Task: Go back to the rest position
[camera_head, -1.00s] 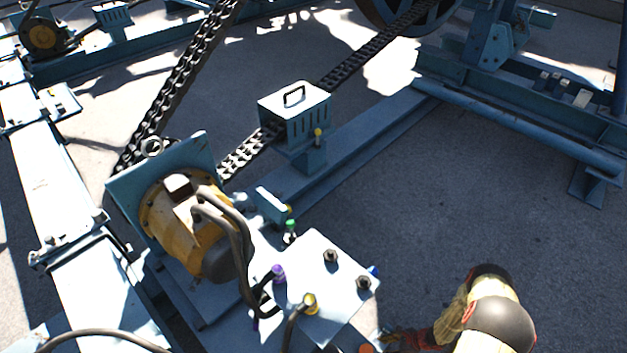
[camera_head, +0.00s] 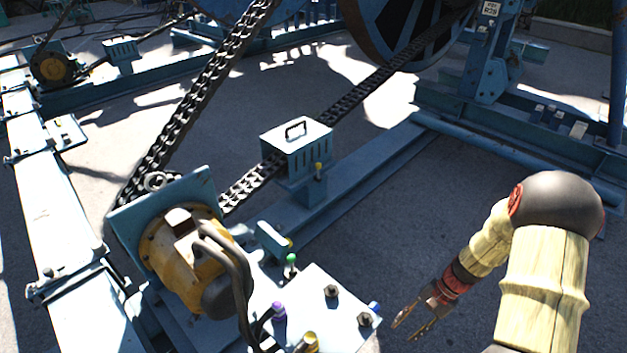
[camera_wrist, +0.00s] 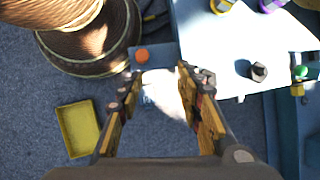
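My gripper (camera_head: 404,331) is at the lower right of the head view, with its arm bent above it. It points down and left, just right of the light-topped box (camera_head: 338,300) with the coloured connectors. In the wrist view my gripper (camera_wrist: 160,76) has its two fingers clearly apart. I see nothing held between them; a bright patch shows in the gap, and I cannot tell which surface it lies on.
A yellow motor (camera_head: 180,262) with thick cables stands left of the box. A chain runs past the blue chain guard (camera_head: 297,137). The wrist view shows a wound reel (camera_wrist: 95,68), an orange button (camera_wrist: 141,55) and a yellow tray (camera_wrist: 78,130). Floor right of the guard is open.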

